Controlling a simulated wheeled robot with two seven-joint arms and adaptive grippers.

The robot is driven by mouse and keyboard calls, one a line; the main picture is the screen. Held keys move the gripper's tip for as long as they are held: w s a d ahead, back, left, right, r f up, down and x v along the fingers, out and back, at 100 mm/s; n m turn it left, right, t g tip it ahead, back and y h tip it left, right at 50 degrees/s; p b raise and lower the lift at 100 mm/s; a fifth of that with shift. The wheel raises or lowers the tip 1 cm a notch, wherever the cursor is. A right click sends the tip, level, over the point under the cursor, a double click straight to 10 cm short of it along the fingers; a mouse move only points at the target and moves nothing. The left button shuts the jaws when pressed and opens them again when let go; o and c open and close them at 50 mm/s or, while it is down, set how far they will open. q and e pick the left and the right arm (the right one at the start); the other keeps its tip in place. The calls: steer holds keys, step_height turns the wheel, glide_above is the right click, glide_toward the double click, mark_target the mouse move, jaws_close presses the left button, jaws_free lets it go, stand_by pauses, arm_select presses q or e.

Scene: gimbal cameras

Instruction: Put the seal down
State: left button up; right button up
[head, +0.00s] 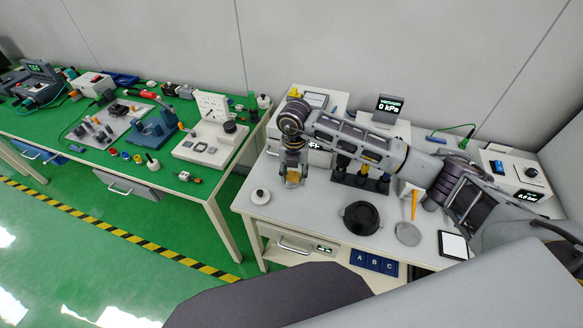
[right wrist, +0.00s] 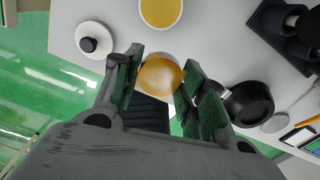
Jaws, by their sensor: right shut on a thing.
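My right gripper (head: 293,182) points down above the left part of the white table (head: 325,218). In the right wrist view its pads (right wrist: 157,85) are shut on an orange-gold, rounded, shiny piece (right wrist: 160,77), which I take to be the seal. In the head view only a small orange bit of it shows between the fingers. It appears held above the table; I cannot tell its exact height. A pale-rimmed round thing with a yellow inside (right wrist: 161,12) lies just beyond the gripper in the right wrist view. My left gripper is not in view.
A white round lid with a black knob (head: 260,196) lies near the table's left edge. A black bowl (head: 361,217) and a grey disc (head: 408,234) are to the right. A dark rack (head: 360,178) stands behind. A green bench (head: 90,150) is across a gap.

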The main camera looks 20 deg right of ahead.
steer(key=shift+n, duration=0.4)
